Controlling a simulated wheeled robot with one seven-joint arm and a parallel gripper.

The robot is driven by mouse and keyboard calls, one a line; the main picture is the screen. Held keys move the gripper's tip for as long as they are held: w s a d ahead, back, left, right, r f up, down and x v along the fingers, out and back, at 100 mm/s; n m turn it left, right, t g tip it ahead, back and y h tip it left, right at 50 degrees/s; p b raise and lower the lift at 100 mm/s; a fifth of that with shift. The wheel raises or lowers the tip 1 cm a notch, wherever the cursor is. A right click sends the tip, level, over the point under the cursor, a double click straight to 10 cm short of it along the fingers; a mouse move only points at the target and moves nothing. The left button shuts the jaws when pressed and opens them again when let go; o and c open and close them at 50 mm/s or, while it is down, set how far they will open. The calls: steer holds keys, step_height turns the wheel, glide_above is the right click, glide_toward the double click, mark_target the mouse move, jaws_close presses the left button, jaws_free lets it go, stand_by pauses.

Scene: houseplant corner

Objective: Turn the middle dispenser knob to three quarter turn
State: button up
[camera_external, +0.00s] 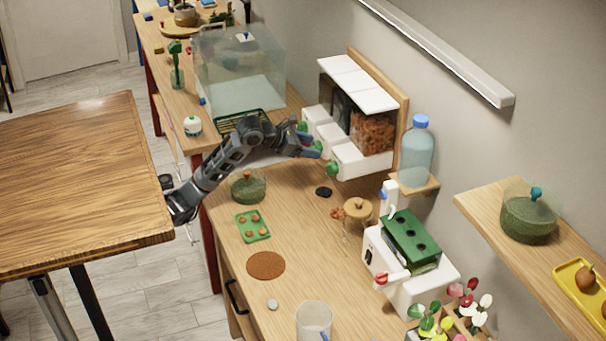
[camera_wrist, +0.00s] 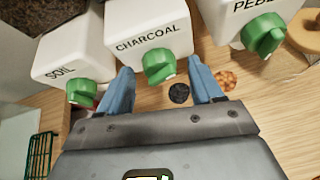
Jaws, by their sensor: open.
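The dispenser has three white outlets with green knobs, labelled SOIL (camera_wrist: 66,58), CHARCOAL (camera_wrist: 150,38) and one partly cut off starting PEB (camera_wrist: 250,12). The middle knob (camera_wrist: 158,67) is on the CHARCOAL outlet. My gripper (camera_wrist: 158,72) has two blue fingers spread open, one on each side of the middle knob with space between. The soil knob (camera_wrist: 82,92) is left of the left finger and the pebble knob (camera_wrist: 263,35) is to the upper right. In the external view my gripper (camera_external: 310,150) reaches the dispenser front (camera_external: 352,160), and the middle knob is mostly hidden there.
Dark charcoal bits (camera_external: 323,192) and orange pebbles (camera_external: 338,213) lie on the wooden bench below. A green bowl (camera_external: 248,187) and green tray (camera_external: 253,226) stand in front. A water bottle (camera_external: 416,150) is right of the dispenser, a glass tank (camera_external: 240,75) left.

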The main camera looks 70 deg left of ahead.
steer(key=v, duration=0.7)
steer(key=shift+s+r, duration=0.15)
steer(key=shift+s, duration=0.15)
step_height(320, 180, down, 7)
steer(key=a+n+t+h+p, duration=0.15)
steer(key=n+t+h, duration=0.45)
steer(key=n, duration=1.9)
steer(key=shift+w+d+r+t+y, duration=0.25)
steer(key=shift+w+t+y, duration=0.1)
steer(key=shift+w, duration=0.8)
steer(key=shift+w+d+r+t+y, duration=0.15)
steer(key=shift+w+r+t+y, duration=0.15)
steer(key=shift+w, duration=0.85)
steer(key=shift+w+d+r+t+y, duration=0.2)
steer(key=shift+w+t+y, duration=0.15)
steer(key=shift+w, duration=0.8)
steer(key=shift+c, duration=0.3)
steer(key=c, duration=1)
steer(key=shift+m+p, duration=0.4)
steer(key=shift+p, duration=0.1)
